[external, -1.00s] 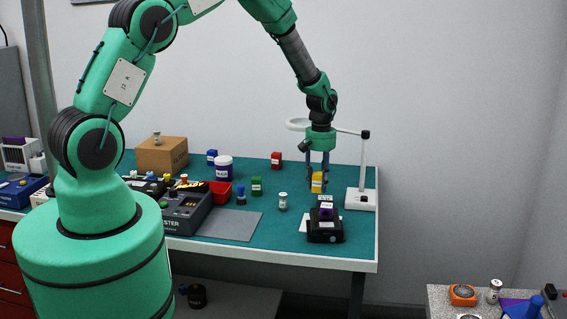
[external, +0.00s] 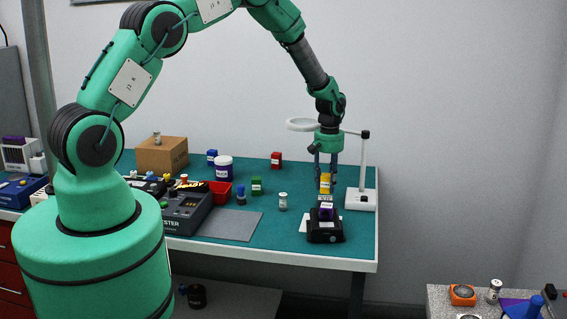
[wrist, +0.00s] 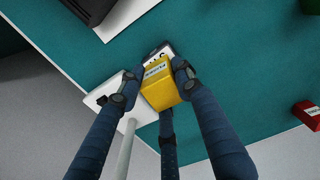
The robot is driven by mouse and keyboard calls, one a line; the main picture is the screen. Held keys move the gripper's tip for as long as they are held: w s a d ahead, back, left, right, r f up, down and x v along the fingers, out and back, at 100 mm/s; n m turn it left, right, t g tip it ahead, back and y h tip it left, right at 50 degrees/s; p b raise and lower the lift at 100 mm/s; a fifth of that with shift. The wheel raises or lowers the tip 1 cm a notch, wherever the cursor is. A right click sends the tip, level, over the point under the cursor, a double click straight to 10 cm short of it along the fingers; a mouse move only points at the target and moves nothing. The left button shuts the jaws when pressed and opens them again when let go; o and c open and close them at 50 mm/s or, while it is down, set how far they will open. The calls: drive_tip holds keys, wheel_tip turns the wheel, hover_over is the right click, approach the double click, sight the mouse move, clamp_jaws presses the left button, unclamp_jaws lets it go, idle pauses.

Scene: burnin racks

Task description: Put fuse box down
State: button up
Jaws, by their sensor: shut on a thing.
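The yellow fuse box (external: 325,183), with a white label on its side, is held in my gripper (external: 326,175). In the wrist view the fuse box (wrist: 160,88) sits between the blue fingers of my gripper (wrist: 152,85), which are shut on it. In the external view it is just behind the black device with a purple block (external: 326,211) on it. A small white-labelled item shows right by the box's far end in the wrist view. I cannot tell whether the box touches the surface below.
The black device (external: 325,232) stands at the table's front right. The white magnifier stand (external: 361,200) is close on the right of my gripper.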

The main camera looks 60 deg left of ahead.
sight(328, 175)
drive_tip(key=shift+f, duration=1.05)
drive_tip(key=shift+f, duration=0.2)
drive_tip(key=o, duration=1.3)
drive_tip(key=shift+c, duration=0.2)
drive_tip(key=shift+r, duration=0.1)
wheel_tip(328, 175, up, 12)
drive_tip(key=shift+r+b, duration=0.1)
drive_tip(key=shift+b, duration=0.35)
